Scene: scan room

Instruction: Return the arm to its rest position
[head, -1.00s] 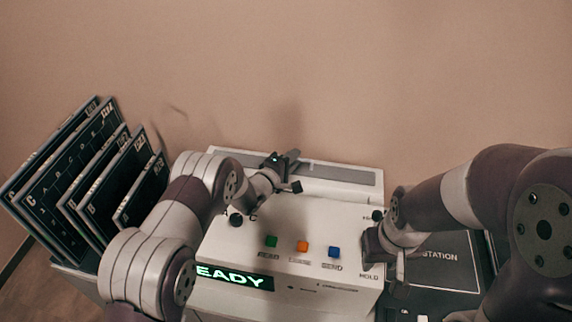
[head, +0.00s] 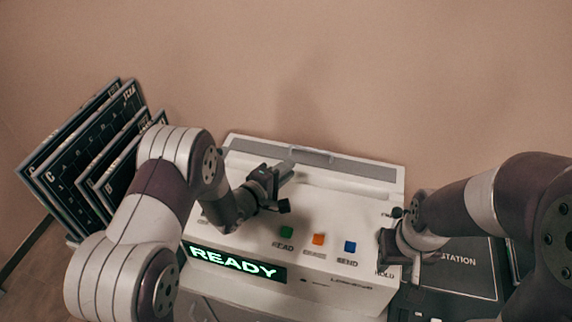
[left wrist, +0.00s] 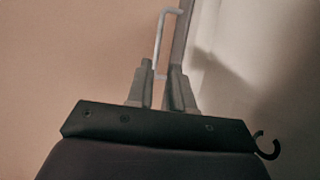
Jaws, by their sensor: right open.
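My left gripper (head: 276,181) is over the left part of the white scanner console's top, left of and behind the coloured buttons. In the left wrist view its two fingers (left wrist: 161,75) stand apart, with a strip of wall showing between them and nothing clearly held. A thin pale handle-like bar (left wrist: 160,40) and a grey strip (left wrist: 182,35) lie beyond the fingertips. My right gripper (head: 392,247) hangs beside the console's right end, above the dark station surface, and appears empty. Its fingers are small and partly hidden by its wrist.
The console (head: 350,210) has green (head: 286,232), orange (head: 319,239) and blue (head: 350,246) buttons and a display (head: 237,263) reading READY. Dark panels (head: 85,160) stand in a rack at left. A plain wall (head: 400,70) closes the back. A dark station panel (head: 455,270) lies at right.

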